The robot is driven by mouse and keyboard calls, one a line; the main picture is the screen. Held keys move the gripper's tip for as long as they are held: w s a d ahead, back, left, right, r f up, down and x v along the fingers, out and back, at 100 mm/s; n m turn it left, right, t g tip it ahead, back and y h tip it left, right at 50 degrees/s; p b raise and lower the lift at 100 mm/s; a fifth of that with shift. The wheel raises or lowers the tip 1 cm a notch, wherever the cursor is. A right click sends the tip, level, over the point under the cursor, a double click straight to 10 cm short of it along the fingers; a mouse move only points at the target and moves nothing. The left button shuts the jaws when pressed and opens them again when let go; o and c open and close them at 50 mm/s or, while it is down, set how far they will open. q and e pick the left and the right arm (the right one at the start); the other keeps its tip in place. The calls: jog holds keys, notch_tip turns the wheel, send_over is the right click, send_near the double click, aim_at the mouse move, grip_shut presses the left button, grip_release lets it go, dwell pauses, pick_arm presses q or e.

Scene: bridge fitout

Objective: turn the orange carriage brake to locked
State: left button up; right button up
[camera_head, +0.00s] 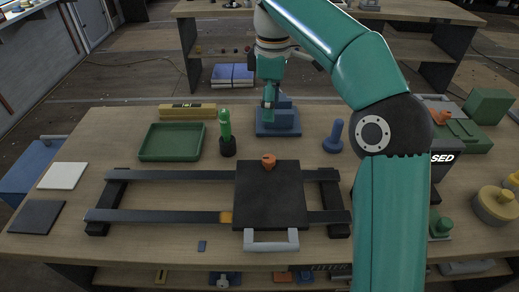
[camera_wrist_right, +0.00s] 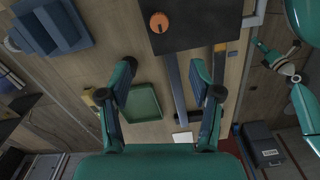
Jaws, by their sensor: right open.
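The orange brake knob (camera_head: 268,161) sits near the back edge of the dark carriage plate (camera_head: 270,195), which rides on two dark rails. In the right wrist view the round orange knob (camera_wrist_right: 159,22) shows beyond my fingertips, on the plate (camera_wrist_right: 205,30). I cannot read its setting.
A blue vice (camera_head: 278,122), a green bottle-like tool (camera_head: 225,130) and a blue knobbed peg (camera_head: 333,136) stand behind the carriage. A green tray (camera_head: 171,142) lies left of them. A pale handle (camera_head: 271,240) is on the carriage front.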

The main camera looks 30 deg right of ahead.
aim_at(269, 158)
notch_tip(269, 158, down, 17)
jog(key=b, duration=0.4)
jog(key=shift+r, duration=0.2)
